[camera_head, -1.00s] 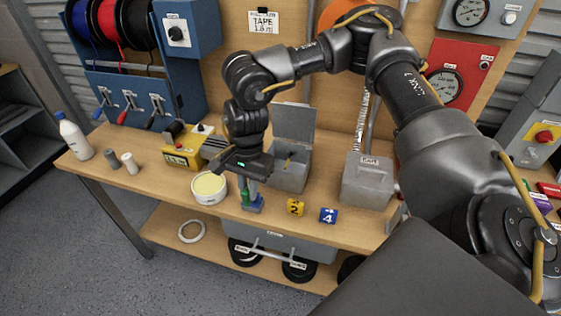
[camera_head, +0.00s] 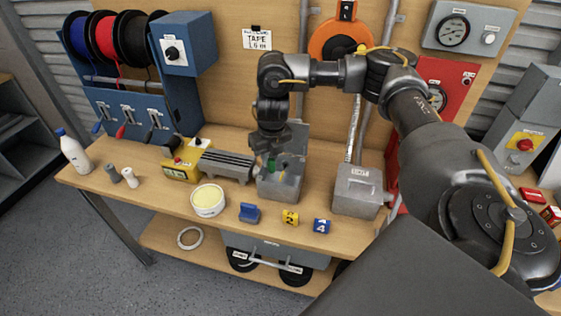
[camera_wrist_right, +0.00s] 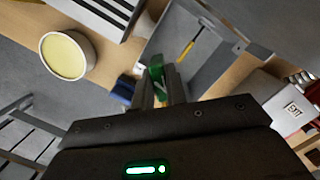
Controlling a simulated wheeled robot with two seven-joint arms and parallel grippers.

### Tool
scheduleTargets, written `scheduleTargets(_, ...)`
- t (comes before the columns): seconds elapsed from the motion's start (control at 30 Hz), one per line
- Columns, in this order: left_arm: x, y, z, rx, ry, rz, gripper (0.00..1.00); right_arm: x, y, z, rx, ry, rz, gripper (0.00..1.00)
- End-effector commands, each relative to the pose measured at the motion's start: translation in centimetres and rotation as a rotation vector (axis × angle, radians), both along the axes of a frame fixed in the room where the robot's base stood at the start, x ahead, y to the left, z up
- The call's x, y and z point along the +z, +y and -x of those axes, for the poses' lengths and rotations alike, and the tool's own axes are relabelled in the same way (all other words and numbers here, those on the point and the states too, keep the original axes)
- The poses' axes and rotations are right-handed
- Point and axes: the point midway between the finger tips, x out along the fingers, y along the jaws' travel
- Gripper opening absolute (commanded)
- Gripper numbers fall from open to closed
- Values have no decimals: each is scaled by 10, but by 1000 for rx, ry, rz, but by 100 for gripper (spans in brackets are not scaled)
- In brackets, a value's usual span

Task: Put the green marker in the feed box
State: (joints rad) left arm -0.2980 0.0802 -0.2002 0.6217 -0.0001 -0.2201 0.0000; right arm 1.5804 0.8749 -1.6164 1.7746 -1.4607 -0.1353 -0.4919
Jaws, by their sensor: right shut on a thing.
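My right gripper (camera_head: 270,160) is shut on the green marker (camera_head: 271,166) and holds it over the open grey box (camera_head: 281,188), whose lid stands up at the back. In the right wrist view the green marker (camera_wrist_right: 156,70) sits between the fingers, in front of the open box (camera_wrist_right: 210,73). I cannot tell how far down it reaches into the box. A yellow-handled tool (camera_wrist_right: 187,48) shows inside the box. No label on this box is readable. My left gripper is not in view.
A closed, labelled grey box (camera_head: 357,190) stands to the right. A blue block (camera_head: 249,212), a yellow marker (camera_head: 290,217) and a blue marker (camera_head: 322,226) are along the front edge. A white tub (camera_head: 208,200) and yellow device (camera_head: 185,160) stand left.

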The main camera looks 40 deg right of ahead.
Motion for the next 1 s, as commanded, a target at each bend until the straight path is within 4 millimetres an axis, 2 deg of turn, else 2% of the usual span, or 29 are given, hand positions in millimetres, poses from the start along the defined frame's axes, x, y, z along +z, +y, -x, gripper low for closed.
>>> scheduleTargets(0.2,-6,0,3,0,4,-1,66,-40,1,2,1,7,-2,0)
scheduleTargets(0.3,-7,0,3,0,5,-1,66,-52,1,1,2,5,-1,0)
scheduleTargets(0.53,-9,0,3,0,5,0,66,-60,1,0,5,2,-1,0)
scheduleTargets(0.8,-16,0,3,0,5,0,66,-96,1,1,3,4,-1,0)
scheduleTargets(1.0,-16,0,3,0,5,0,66,-99,1,0,5,2,-1,0)
